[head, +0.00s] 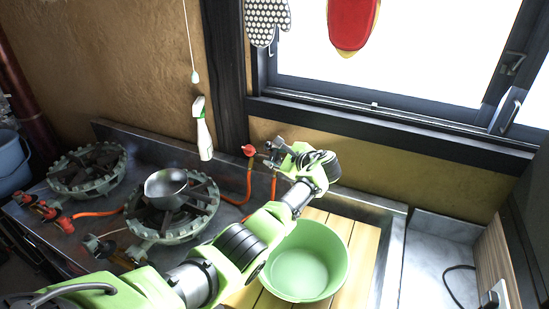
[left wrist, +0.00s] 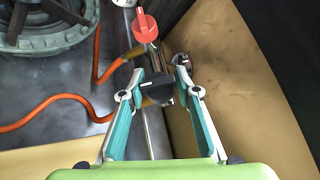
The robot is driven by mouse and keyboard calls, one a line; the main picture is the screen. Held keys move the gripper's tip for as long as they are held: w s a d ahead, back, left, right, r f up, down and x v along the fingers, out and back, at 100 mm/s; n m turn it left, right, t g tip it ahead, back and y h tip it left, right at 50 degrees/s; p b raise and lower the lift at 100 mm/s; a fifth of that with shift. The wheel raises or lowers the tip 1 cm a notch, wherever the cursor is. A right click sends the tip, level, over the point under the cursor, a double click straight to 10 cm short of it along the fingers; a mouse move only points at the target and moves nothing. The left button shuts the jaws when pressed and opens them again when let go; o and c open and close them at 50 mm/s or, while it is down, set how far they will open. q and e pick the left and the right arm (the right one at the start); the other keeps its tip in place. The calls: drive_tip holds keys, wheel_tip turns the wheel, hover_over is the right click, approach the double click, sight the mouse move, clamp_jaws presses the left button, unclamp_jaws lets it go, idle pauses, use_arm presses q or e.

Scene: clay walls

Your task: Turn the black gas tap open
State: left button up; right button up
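The black gas tap (left wrist: 158,86) shows in the left wrist view as a dark knob with a pale line on it. It sits between the two fingers of my left gripper (left wrist: 159,72). The left finger is close to or touching the knob; a small gap shows on the right finger's side. The gripper is open. In the head view my left gripper (head: 271,151) is at the wall behind the counter, and I cannot make out the black tap there. A red tap (left wrist: 145,27) is just beyond the black one; it also shows in the head view (head: 249,150). My right gripper is not in view.
Orange hoses (left wrist: 97,70) run from the taps to the gas burners (head: 172,207). A metal pot (head: 166,187) stands on one burner. A spray bottle (head: 203,130) hangs near the window post.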

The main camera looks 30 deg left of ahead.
use_arm(q)
drive_tip(key=shift+o, duration=0.7)
drive_tip(key=shift+w, duration=0.1)
drive_tip(key=shift+d, duration=0.1)
drive_tip(key=v, duration=1.2)
